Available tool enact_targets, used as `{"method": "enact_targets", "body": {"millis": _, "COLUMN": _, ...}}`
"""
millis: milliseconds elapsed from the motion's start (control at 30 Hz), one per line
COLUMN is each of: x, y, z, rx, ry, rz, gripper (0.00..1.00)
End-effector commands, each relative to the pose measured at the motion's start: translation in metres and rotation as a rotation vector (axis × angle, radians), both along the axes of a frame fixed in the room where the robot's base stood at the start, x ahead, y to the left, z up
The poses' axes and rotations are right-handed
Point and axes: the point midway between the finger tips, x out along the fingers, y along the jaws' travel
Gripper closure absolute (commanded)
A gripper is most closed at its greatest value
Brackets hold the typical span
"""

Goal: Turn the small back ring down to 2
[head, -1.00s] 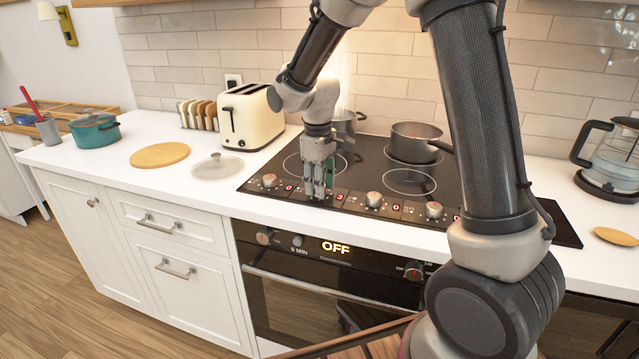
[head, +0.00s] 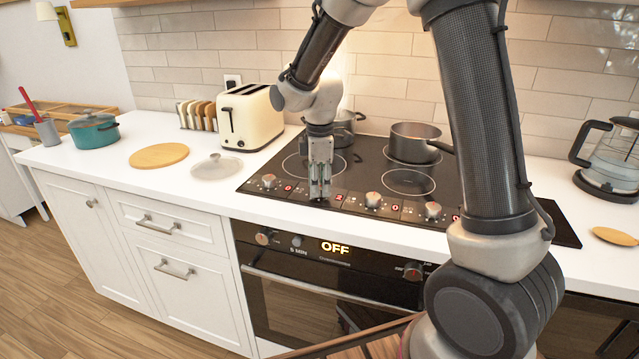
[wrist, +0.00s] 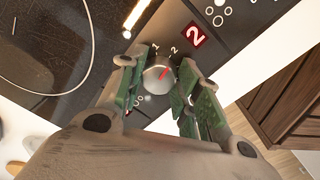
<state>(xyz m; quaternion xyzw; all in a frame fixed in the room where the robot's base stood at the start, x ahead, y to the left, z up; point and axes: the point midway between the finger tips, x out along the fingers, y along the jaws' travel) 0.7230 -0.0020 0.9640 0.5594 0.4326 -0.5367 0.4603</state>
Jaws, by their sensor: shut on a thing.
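My gripper (head: 319,194) points down at the stove's front control strip. It is shut on the second stove knob (wrist: 158,76) from the left. In the wrist view the green finger pads lie on both sides of this round grey knob. Its red pointer line aims up and to the right, near the printed 2. The red display (wrist: 194,35) beside it reads 2. In the head view the fingers hide this knob.
The other knobs, the left one (head: 268,181), third (head: 373,200) and fourth (head: 432,211), stand close by. A pot (head: 343,138) is behind my gripper and a saucepan (head: 414,146) at back right. A glass lid (head: 217,167) and toaster (head: 249,118) are left.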

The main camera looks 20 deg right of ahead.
Motion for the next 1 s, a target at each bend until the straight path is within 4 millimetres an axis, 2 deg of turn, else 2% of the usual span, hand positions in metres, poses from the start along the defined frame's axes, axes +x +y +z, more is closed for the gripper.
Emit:
{"method": "enact_targets", "body": {"millis": 467, "x": 0.0012, "y": 0.0003, "z": 0.0011, "rx": 0.001, "ry": -0.003, "rz": 0.013, "gripper": 0.90}}
{"method": "enact_targets", "body": {"millis": 500, "x": 0.0012, "y": 0.0003, "z": 0.0011, "rx": 0.001, "ry": -0.003, "rz": 0.013, "gripper": 0.61}}
{"method": "enact_targets", "body": {"millis": 600, "x": 0.0010, "y": 0.0002, "z": 0.0008, "rx": 0.001, "ry": -0.003, "rz": 0.012, "gripper": 0.45}}
{"method": "enact_targets", "body": {"millis": 867, "x": 0.0004, "y": 0.0000, "z": 0.0003, "rx": 0.000, "ry": -0.001, "rz": 0.012, "gripper": 0.45}}
{"method": "enact_targets", "body": {"millis": 1000, "x": 0.0004, "y": 0.0002, "z": 0.0071, "rx": 0.000, "ry": -0.002, "rz": 0.012, "gripper": 0.45}}
